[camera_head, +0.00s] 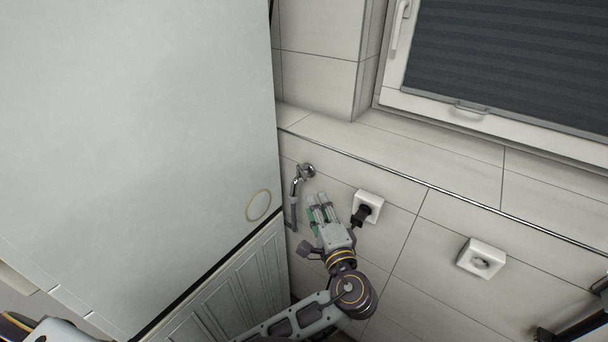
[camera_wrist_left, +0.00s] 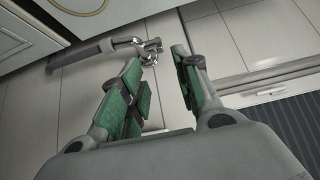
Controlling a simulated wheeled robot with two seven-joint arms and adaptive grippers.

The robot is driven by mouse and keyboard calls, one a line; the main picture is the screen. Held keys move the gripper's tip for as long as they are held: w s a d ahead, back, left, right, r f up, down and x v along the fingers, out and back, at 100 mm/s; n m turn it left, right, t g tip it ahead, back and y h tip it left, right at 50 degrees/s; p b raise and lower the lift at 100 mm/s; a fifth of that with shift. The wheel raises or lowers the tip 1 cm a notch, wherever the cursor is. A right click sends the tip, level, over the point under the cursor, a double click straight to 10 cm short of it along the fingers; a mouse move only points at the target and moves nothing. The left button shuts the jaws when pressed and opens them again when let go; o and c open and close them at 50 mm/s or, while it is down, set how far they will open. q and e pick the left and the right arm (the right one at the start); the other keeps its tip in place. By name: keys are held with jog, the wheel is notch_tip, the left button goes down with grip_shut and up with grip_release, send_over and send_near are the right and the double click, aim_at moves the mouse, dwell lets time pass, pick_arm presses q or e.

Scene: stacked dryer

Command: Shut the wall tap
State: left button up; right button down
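The wall tap (camera_head: 306,171) is a small chrome fitting on the tiled wall, just right of the tall white cabinet, with a grey hose (camera_head: 293,214) hanging from it. My left gripper (camera_head: 317,202) is below and to the right of the tap, with its fingers pointing up toward it. In the left wrist view the tap (camera_wrist_left: 150,47) shows just beyond the fingertips. The gripper (camera_wrist_left: 158,58) is open there, its green-padded fingers apart with nothing held. I cannot tell whether a finger touches the tap. My right gripper is not in view.
A white socket with a black plug (camera_head: 367,205) is close to the right of my left gripper. A second socket (camera_head: 481,258) is farther right. The white cabinet (camera_head: 140,130) stands close on the left. A tiled ledge (camera_head: 400,150) runs below the window.

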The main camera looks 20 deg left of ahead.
aim_at(306, 180)
pick_arm(q)
jog(key=shift+w+a, duration=0.1)
jog(key=shift+w, duration=0.05)
jog(key=shift+p+x, duration=1.25)
jog(key=shift+x, duration=5.5)
grip_shut()
